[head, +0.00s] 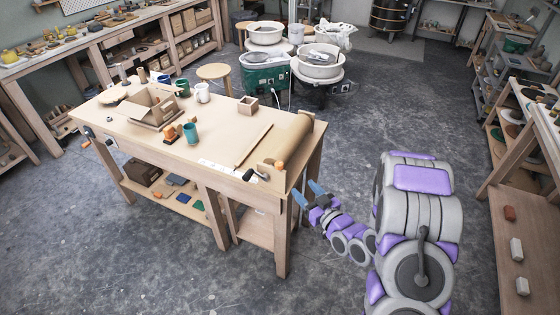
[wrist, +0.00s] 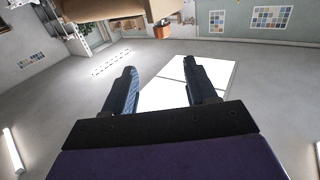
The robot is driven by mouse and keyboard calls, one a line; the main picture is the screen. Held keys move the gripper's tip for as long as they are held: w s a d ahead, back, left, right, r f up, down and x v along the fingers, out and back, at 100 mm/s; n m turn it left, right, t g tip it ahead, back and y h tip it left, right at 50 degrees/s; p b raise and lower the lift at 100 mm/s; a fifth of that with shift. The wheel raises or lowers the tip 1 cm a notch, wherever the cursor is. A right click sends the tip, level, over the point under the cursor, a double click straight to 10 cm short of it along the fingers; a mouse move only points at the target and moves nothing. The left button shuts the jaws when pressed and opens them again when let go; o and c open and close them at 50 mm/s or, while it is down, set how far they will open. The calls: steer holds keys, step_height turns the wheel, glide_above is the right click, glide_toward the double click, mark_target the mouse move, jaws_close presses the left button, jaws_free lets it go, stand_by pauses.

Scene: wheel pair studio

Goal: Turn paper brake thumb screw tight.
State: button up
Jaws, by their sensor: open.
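A paper roll (head: 292,135) lies across the right end of the wooden workbench (head: 215,150). Small orange and black fittings (head: 265,165) sit by its near end, at the bench's front right. The black knob (head: 249,174) sticks out at the front edge; I cannot tell whether it is the brake thumb screw. My gripper (head: 308,192) is open and empty, beside the bench's right front corner and apart from those fittings. In the wrist view, my gripper (wrist: 163,75) has nothing between its fingers. An orange-brown block (wrist: 162,31) shows beyond them, under a wooden piece.
Cups (head: 202,92), a wooden box (head: 155,107) and a small open box (head: 248,105) stand on the bench. Pottery wheels (head: 266,75) are behind it. Shelves (head: 515,140) line the right side. Grey floor (head: 350,120) is open to the bench's right.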

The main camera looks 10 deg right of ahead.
mark_target(279, 165)
steer(key=b+x, duration=0.1)
steer(key=x, duration=0.4)
steer(key=b+x, duration=0.2)
steer(key=x, duration=0.4)
steer(key=b+x, duration=0.1)
steer(key=x, duration=0.5)
steer(key=shift+s+a+b, duration=0.15)
steer(key=shift+a+b, duration=0.1)
steer(key=shift+b, duration=0.05)
steer(key=shift+c, duration=0.4)
steer(key=c, duration=0.9)
